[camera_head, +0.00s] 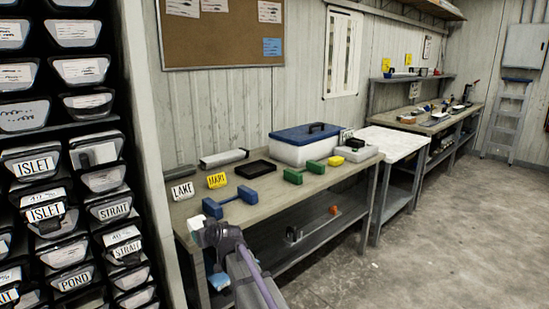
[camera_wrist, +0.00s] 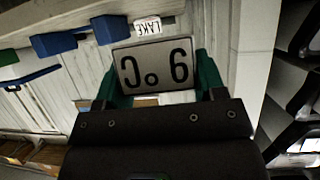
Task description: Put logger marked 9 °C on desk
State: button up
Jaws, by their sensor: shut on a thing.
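The logger (camera_wrist: 156,66) is a pale grey block with a dark "9 °C" on its face, upside down in the wrist view. My gripper (camera_wrist: 157,78) is shut on it, with a dark green finger at each side. In the head view my gripper (camera_head: 207,229) is at the near left front edge of the wooden desk (camera_head: 265,205). The logger is small and mostly hidden there, and I cannot tell whether it touches the desk.
On the desk are a LAKE card (camera_head: 182,191), a yellow MARL card (camera_head: 217,180), a blue two-ended tool (camera_head: 236,200), green tools (camera_head: 302,174), a black tray (camera_head: 256,169) and a blue-lidded box (camera_head: 305,148). Labelled bins (camera_head: 37,166) stand left. The desk's front has some clear room.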

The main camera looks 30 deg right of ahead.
jog(key=w+r+p, duration=0.2)
jog(key=w, duration=0.5)
jog(key=w+a+r+g+p, duration=0.1)
jog(key=w+r+p, duration=0.1)
jog(key=w, duration=0.6)
jog(key=shift+r+n+y+p, duration=0.3)
jog(key=shift+r+n, duration=0.1)
jog(key=shift+r, duration=0.3)
notch_tip(320, 180, down, 10)
jog(key=b, duration=1)
jog(key=shift+f, duration=0.25)
jog(key=shift+r, duration=0.3)
jog(key=shift+f, duration=0.15)
jog(key=o, duration=1)
